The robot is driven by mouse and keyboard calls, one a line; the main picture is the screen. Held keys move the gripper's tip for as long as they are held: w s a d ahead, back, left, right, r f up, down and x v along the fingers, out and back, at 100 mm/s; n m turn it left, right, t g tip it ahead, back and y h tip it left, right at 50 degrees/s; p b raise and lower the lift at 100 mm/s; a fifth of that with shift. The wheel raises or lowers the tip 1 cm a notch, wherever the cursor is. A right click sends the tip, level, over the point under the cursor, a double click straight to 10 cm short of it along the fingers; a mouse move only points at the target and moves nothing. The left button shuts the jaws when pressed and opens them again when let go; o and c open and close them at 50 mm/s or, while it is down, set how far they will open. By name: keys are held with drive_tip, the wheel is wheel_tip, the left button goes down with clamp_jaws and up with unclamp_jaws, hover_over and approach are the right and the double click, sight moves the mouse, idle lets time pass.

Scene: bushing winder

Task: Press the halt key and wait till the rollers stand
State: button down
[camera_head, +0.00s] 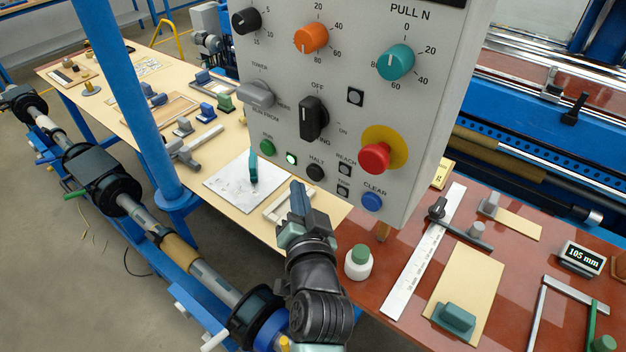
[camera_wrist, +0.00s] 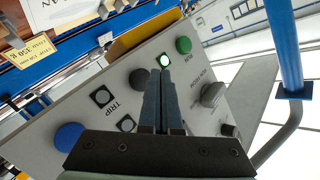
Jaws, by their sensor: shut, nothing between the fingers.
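The halt key (camera_head: 315,172) is a black round button in the lower row of the grey control panel (camera_head: 300,87). It also shows in the wrist view (camera_wrist: 141,79), left of my fingers. My gripper (camera_head: 298,187) is shut and empty, its fingertips in front of the panel's lower edge, just below and left of the halt key. In the wrist view the fingertips (camera_wrist: 161,73) lie between the halt key and the green run key (camera_wrist: 183,45), near the lit green lamp (camera_wrist: 164,61). I cannot tell contact. Rollers (camera_head: 480,152) show at right; their motion cannot be told.
A red mushroom button (camera_head: 375,157) and a blue clear key (camera_head: 372,201) sit right of the halt key. A blue post (camera_head: 140,110) stands left.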

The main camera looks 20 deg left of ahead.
sight(307, 172)
drive_tip(key=shift+w+d, duration=0.2)
drive_tip(key=shift+w, duration=0.45)
drive_tip(key=shift+w+b, duration=0.15)
drive_tip(key=shift+b, duration=0.15)
idle(1.4)
drive_tip(key=shift+w+d, duration=0.15)
drive_tip(key=shift+w, duration=0.1)
drive_tip(key=shift+w+d+b, duration=0.2)
drive_tip(key=shift+w+b, duration=0.2)
idle(0.7)
drive_tip(key=shift+s, duration=0.1)
drive_tip(key=shift+s+a+p, duration=0.3)
drive_tip(key=shift+s+p, duration=0.1)
drive_tip(key=shift+s, duration=0.3)
drive_tip(key=s, duration=0.1)
drive_tip(key=s+a+p, duration=0.1)
drive_tip(key=s, duration=0.1)
drive_tip(key=s+p, duration=0.1)
drive_tip(key=shift+s+a, duration=0.35)
drive_tip(key=shift+a, duration=0.05)
